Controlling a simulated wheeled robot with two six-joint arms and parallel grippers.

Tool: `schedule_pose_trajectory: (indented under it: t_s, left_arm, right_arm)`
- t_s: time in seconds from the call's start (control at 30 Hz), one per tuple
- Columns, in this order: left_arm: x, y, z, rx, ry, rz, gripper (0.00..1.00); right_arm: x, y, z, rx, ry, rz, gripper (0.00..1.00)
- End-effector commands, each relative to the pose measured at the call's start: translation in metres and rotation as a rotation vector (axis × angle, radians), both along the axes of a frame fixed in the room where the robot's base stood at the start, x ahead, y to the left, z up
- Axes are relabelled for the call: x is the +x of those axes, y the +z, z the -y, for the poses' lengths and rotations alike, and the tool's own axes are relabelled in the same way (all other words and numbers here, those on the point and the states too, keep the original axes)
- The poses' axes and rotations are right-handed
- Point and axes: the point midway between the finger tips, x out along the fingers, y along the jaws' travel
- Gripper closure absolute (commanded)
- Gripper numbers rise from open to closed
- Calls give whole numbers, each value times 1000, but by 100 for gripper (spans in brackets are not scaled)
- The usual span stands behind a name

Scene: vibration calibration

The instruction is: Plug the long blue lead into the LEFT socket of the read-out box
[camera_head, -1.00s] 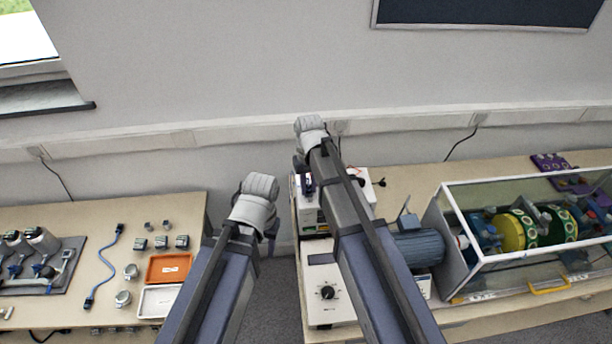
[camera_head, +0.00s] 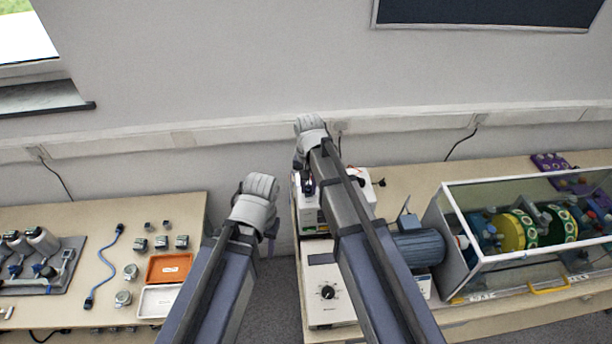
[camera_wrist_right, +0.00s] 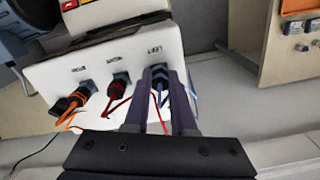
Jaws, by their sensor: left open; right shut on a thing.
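The white read-out box (camera_head: 362,190) stands at the left end of the right bench, partly hidden by my right arm. In the right wrist view, its face (camera_wrist_right: 105,58) shows three labelled sockets in a row. My right gripper (camera_wrist_right: 162,92) is shut on the blue plug (camera_wrist_right: 160,82) of a blue lead, at the socket marked LEFT. The plug's front meets the socket; how deep it sits cannot be told. The lead's blue cable (camera_wrist_right: 191,88) shows beside the fingers. My left gripper (camera_head: 268,228) is open and empty, in the gap between the benches; its fingertips are mostly hidden.
A red plug (camera_wrist_right: 118,82) and a black plug with an orange lead (camera_wrist_right: 70,103) are in the other sockets. Another blue lead (camera_head: 104,268) lies on the left bench near orange (camera_head: 168,267) and white trays (camera_head: 158,300). A dial box (camera_head: 328,291) and glazed rig (camera_head: 530,225) stand right.

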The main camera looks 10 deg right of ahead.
Motion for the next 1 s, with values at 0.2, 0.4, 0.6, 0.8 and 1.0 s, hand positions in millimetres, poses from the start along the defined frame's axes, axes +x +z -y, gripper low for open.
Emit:
schedule_pose_trajectory:
  t_s: [0.2, 0.4, 0.6, 0.8, 1.0]
  left_arm:
    - [0, 0, 0, 0, 0, 0, 50]
    - [0, 0, 0, 0, 0, 0, 50]
    - [0, 0, 0, 0, 0, 0, 50]
    - [0, 0, 0, 0, 0, 0, 50]
    - [0, 0, 0, 0, 0, 0, 50]
  right_arm:
    - [1, 0, 0, 0, -186, 1, 100]
    - [0, 0, 0, 0, -203, 1, 100]
    - [0, 0, 0, 0, -201, 1, 58]
    - [0, 0, 0, 0, -200, 0, 41]
    - [0, 0, 0, 0, -200, 0, 41]
